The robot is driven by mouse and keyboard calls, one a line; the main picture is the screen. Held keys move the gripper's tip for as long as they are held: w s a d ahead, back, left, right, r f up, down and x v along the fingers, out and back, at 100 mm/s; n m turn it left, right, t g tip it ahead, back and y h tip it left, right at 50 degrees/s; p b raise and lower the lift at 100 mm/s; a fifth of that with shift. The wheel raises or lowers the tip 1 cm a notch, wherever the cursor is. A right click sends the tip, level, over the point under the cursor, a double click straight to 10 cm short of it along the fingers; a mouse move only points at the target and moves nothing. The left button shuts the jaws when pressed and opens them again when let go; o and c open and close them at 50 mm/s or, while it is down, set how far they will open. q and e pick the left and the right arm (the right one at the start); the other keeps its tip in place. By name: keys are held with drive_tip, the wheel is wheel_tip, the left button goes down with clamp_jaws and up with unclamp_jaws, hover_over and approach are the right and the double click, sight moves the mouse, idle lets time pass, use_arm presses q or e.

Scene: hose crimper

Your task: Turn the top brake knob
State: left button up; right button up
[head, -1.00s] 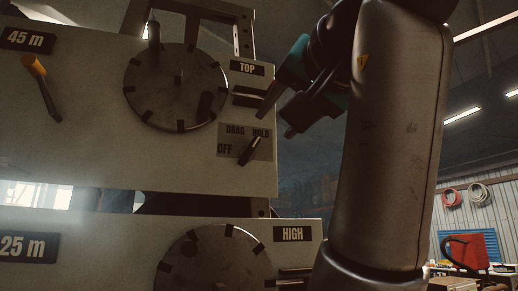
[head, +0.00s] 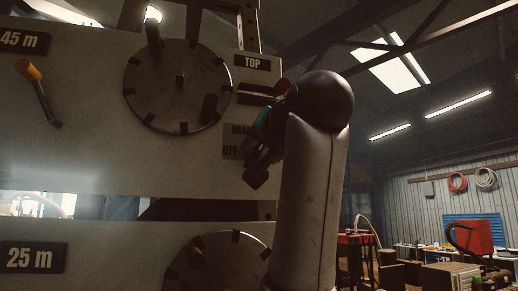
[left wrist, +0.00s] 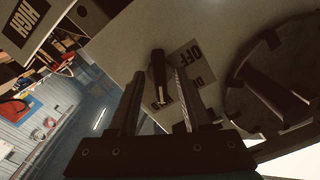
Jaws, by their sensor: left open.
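The top brake knob (left wrist: 158,72) is a small black pointer knob on a grey label plate (left wrist: 190,68) marked OFF, DRAG and HOLD. In the left wrist view its marked end points toward the HOLD lettering. My left gripper (left wrist: 157,78) is open, with one finger on each side of the knob; I cannot tell whether they touch it. In the head view my left gripper (head: 252,165) is in front of the label plate (head: 232,142) and hides the knob and the HOLD word. My right gripper is not in view.
A yellow-tipped lever (head: 38,85) is far left. A lower dial (head: 225,262) sits below. Free space lies right of the machine, before a cluttered workbench (head: 455,270).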

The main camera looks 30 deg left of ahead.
use_arm(q)
drive_tip(key=c, duration=0.3)
clamp_jaws()
drive_tip(key=shift+n, duration=0.4)
drive_tip(key=shift+n+b, duration=0.3)
drive_tip(key=shift+n, duration=0.6)
drive_tip(key=n, duration=0.2)
drive_tip(key=shift+n, duration=0.3)
drive_tip(key=n, duration=0.3)
drive_tip(key=shift+n, duration=1.8)
